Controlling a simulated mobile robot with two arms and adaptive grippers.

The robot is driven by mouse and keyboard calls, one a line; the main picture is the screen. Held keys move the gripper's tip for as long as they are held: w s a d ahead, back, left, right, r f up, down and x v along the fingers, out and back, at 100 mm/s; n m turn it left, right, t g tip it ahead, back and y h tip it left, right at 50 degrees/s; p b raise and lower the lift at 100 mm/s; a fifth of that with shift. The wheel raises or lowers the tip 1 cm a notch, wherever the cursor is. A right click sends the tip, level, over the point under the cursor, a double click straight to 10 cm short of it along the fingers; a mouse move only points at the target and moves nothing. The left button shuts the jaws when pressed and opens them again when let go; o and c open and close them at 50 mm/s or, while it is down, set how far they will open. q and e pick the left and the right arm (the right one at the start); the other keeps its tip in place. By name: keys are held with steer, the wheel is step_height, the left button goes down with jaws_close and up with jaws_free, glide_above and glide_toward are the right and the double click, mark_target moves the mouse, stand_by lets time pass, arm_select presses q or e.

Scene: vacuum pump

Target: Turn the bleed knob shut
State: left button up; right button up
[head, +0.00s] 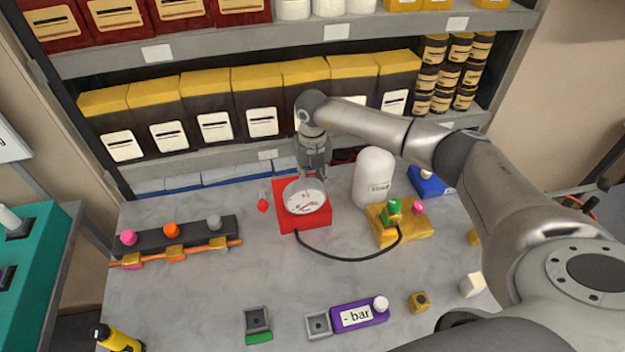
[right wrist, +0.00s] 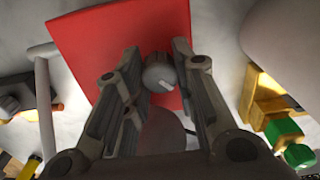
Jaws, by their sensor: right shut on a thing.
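The red pump box (head: 284,216) stands on the grey bench, with a round white dial gauge (head: 304,197) at its front. My right gripper (head: 313,172) reaches down from above behind the gauge. In the right wrist view, the grey bleed knob (right wrist: 160,74) with a pale pointer mark sits on the red box (right wrist: 100,40). The right gripper's two fingers (right wrist: 159,60) are closed on either side of it. In the head view the gauge and fingers hide the knob. My left gripper is not in view.
A black hose (head: 345,259) runs from the box to a yellow block (head: 385,236) with green and pink knobs. A white bottle (head: 373,178) stands right of the box. A rail with coloured knobs (head: 190,236) lies left. A purple "- bar" block (head: 360,314) is in front.

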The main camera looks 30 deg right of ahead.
mark_target(312, 180)
steer(key=m, duration=0.4)
steer(key=shift+r+m+b, duration=0.1)
steer(key=shift+m+b, duration=0.25)
steer(key=shift+m, duration=1.55)
steer(key=shift+w, duration=0.1)
steer(key=o, duration=1)
steer(key=shift+o, duration=0.2)
step_height(312, 180, up, 12)
